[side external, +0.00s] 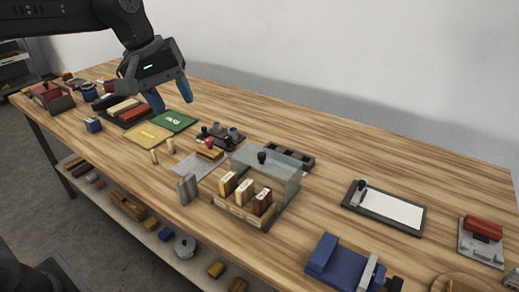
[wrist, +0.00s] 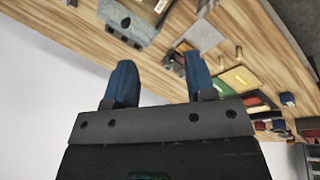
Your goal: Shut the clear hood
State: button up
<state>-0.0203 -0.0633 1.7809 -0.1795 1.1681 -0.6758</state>
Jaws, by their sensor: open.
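The clear hood (side external: 279,178) is a see-through grey cover with a black knob (side external: 262,157), at the middle of the bench. It sits over the rear of a wooden rack (side external: 240,213). Several wooden blocks (side external: 245,192) with pale labels stand at the rack's front, outside the hood's front edge. In the wrist view the hood (wrist: 135,32) is at the top left, partly cut off by the frame. My gripper (side external: 170,98) is open and empty, high above the bench, left of and well apart from the hood. Its two blue fingers (wrist: 160,62) are spread in the wrist view.
A green card (side external: 174,121) and a yellow card (side external: 149,134) lie below my gripper. A grey plate (side external: 193,165) and a stand with dark knobs (side external: 220,137) are left of the hood. A black tray (side external: 290,155) lies behind it. Bare wood lies right of it.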

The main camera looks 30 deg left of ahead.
jog(key=w+d+f+n+g+h, duration=0.15)
jog(key=w+n, duration=0.35)
jog(key=w, duration=0.6)
jog(key=n+g+h, duration=0.1)
jog(key=n+g, duration=0.1)
jog(key=n, duration=0.2)
send_near(261, 153)
jog(key=shift+t, duration=0.25)
jog(key=x, duration=0.8)
jog(key=shift+s+d+f, duration=0.15)
jog(key=shift+s+f, duration=0.1)
jog(key=shift+f, duration=0.15)
grip_shut()
